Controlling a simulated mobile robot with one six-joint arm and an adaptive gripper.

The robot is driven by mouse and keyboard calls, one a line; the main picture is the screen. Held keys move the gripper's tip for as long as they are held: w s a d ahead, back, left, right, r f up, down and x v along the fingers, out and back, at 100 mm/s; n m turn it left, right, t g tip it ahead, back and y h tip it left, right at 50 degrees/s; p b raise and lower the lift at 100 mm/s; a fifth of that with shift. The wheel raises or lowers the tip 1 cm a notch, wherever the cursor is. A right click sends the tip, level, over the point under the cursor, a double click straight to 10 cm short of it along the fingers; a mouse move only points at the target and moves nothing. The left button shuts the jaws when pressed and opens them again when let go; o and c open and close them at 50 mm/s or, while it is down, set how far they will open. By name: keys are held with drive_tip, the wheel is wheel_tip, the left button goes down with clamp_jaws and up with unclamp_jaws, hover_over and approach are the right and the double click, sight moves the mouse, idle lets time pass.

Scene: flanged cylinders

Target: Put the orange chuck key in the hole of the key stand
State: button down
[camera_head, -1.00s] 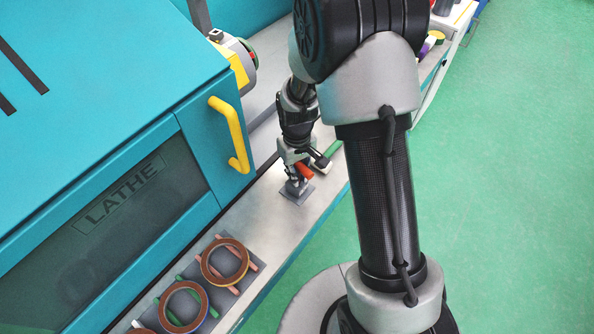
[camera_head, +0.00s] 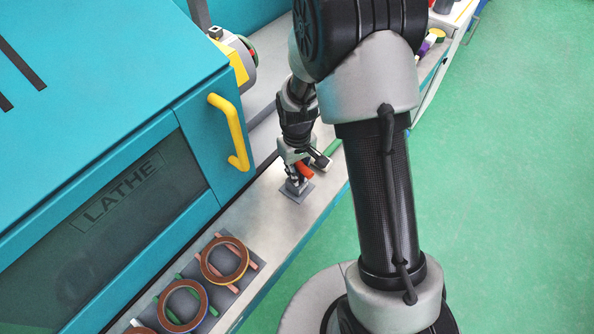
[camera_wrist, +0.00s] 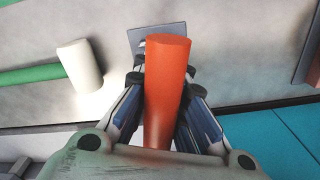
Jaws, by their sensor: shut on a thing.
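The orange chuck key (camera_wrist: 166,90) is in my gripper (camera_wrist: 165,95), its orange bar lying between the two fingers in the wrist view. In the head view the orange bar (camera_head: 305,171) shows at the fingertips of my gripper (camera_head: 296,176), right above the key stand. The key stand (camera_head: 306,195) has a small grey square base on the bench; a corner of its base shows behind the key in the wrist view (camera_wrist: 138,38). The stand's hole and the key's lower end are hidden, so I cannot tell whether the key is in the hole.
The grey bench (camera_head: 268,222) runs along the teal lathe (camera_head: 160,140) with its yellow handle (camera_head: 230,130). Several brown-rimmed rings (camera_head: 224,261) rest on a rack at the lower left. A green bar with a white end (camera_wrist: 80,66) lies near the stand.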

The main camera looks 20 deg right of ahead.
drive_tip(key=shift+f, duration=0.2)
drive_tip(key=c, duration=1.6)
unclamp_jaws()
drive_tip(key=shift+o, duration=0.2)
wheel_tip(320, 180, up, 12)
drive_tip(key=shift+r, duration=0.1)
